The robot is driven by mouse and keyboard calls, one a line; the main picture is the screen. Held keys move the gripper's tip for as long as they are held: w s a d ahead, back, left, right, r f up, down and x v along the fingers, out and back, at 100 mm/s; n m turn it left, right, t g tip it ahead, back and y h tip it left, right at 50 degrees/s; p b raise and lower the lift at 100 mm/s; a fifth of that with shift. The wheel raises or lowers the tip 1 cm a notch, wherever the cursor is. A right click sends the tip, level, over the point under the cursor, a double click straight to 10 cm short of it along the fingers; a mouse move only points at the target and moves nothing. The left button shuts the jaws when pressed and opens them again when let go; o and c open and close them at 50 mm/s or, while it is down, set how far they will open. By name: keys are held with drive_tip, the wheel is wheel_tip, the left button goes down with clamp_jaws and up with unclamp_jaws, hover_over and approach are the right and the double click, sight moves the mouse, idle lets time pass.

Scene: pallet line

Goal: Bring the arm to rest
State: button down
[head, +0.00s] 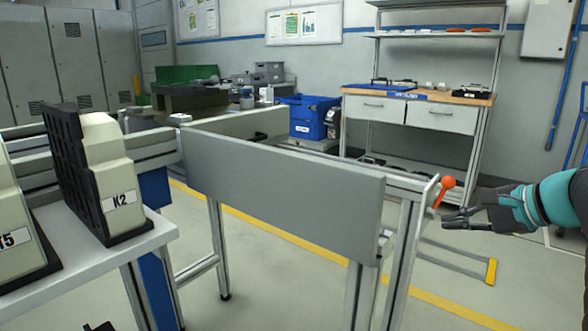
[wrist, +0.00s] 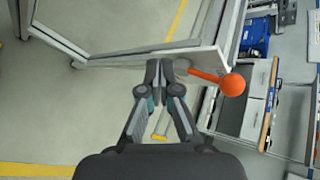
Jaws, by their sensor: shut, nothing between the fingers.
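My gripper (head: 460,221) is at the right of the head view, its fingers pointing left towards the end of the grey conveyor frame (head: 290,190). In the wrist view my gripper (wrist: 158,68) is shut and empty, with its fingertips together. An orange ball-ended lever (head: 447,182) stands at the frame's end, just above and left of the gripper in the head view. The lever's orange knob (wrist: 232,84) shows right of the fingertips in the wrist view. The fingertips look close to the frame's end plate; I cannot tell whether they touch it.
Two cream units, one labelled K2 (head: 108,180), stand on a white table (head: 90,262) at the left. A workbench (head: 420,95) with drawers and a blue crate (head: 307,115) are at the back. Open floor with yellow lines (head: 450,308) lies below the gripper.

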drive_tip(key=s+a+f+n+g+h+p, duration=0.1)
drive_tip(key=s+a+f+n+g+h, duration=0.1)
drive_tip(key=s+a+f+n, duration=0.4)
drive_tip(key=s+a+f+n+g+h+p, duration=0.1)
drive_tip(key=s+a+f+n, duration=0.4)
drive_tip(key=s+a+n, duration=0.5)
drive_tip(key=a+h+p, duration=0.1)
drive_tip(key=h, duration=0.1)
drive_tip(key=shift+f+n+g+h, duration=0.3)
drive_tip(key=shift+f+g+h, duration=0.05)
drive_tip(key=shift+g+h, duration=0.05)
